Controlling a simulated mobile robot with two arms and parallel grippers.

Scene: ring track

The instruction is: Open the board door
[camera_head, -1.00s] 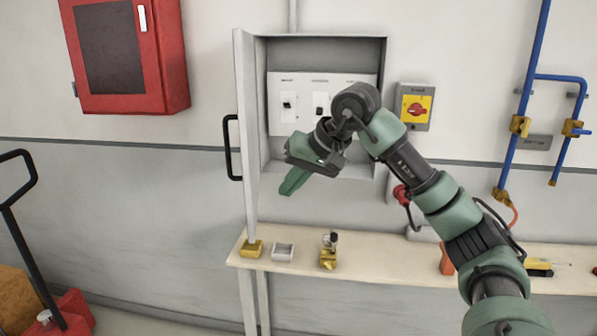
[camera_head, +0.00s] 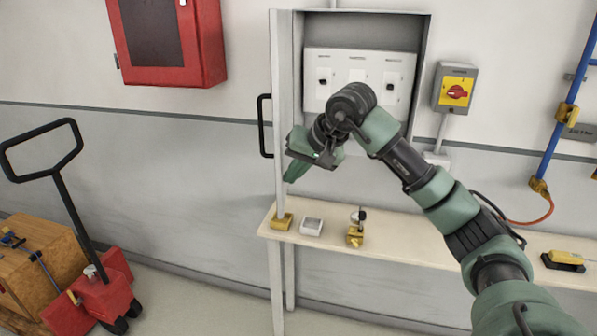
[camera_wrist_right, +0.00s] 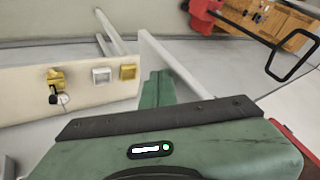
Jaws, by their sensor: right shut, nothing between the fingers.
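The board door (camera_head: 281,110) stands wide open, swung out from the left side of the grey board cabinet (camera_head: 424,65), and shows nearly edge-on. Its black handle (camera_head: 264,127) is on the left, outer face. The white panel (camera_head: 345,67) with several switches shows inside the cabinet. My right gripper (camera_head: 290,174) is shut and empty, in front of the opening, close to the inner side of the door; I cannot tell if they touch. In the right wrist view, the gripper's green fingers (camera_wrist_right: 158,90) are together beside the door's edge (camera_wrist_right: 175,65). My left gripper is not in view.
Below the cabinet, a shelf (camera_head: 400,246) holds a yellow block (camera_head: 281,222), a small white tray (camera_head: 312,226) and a brass fitting (camera_head: 355,234). A red pallet truck (camera_head: 104,291) stands at lower left. The floor between it and the shelf is clear.

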